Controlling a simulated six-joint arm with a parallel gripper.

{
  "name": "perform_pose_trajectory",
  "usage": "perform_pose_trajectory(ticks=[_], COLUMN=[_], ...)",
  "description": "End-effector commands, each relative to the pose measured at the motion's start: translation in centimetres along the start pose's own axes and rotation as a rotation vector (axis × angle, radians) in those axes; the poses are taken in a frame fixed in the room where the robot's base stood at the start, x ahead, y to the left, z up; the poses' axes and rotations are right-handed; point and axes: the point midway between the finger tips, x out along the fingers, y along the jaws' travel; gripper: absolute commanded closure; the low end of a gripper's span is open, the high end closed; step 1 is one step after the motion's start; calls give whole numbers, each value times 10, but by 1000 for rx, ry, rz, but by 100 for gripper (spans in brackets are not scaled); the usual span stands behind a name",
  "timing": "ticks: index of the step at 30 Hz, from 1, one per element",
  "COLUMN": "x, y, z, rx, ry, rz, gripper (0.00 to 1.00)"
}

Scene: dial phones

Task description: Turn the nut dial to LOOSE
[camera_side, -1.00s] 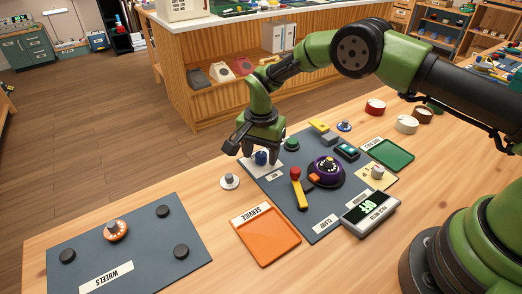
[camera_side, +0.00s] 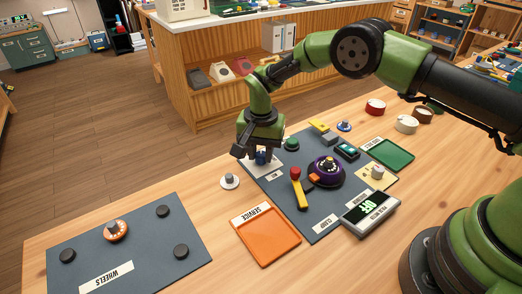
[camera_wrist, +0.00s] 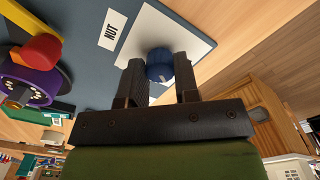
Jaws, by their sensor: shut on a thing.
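The nut dial is a blue knob (camera_side: 261,158) on a white plate (camera_side: 262,172) at the upper left corner of the dark board. In the wrist view the blue knob (camera_wrist: 160,66) sits on the white plate (camera_wrist: 150,35), beside a label reading NUT (camera_wrist: 111,30). My gripper (camera_side: 259,152) is down over the knob. In the wrist view my gripper (camera_wrist: 160,72) has one finger on each side of the knob, shut on it. I cannot read any LOOSE mark, and the knob's pointer direction is unclear.
A purple dial (camera_side: 326,170), a red-topped yellow lever (camera_side: 298,188) and a green button (camera_side: 291,144) share the board. An orange SERVICE tray (camera_side: 265,236) lies in front. A grey knob (camera_side: 230,180) stands close at the left.

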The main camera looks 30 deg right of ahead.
Motion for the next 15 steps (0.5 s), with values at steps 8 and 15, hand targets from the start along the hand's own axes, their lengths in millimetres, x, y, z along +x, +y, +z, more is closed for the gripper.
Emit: perform_pose_trajectory(ticks=[8, 15], x=[0, 0], y=[0, 0], z=[0, -1], rx=[-235, -419], ry=[2, 2], rz=[0, 0], gripper=[95, 95])
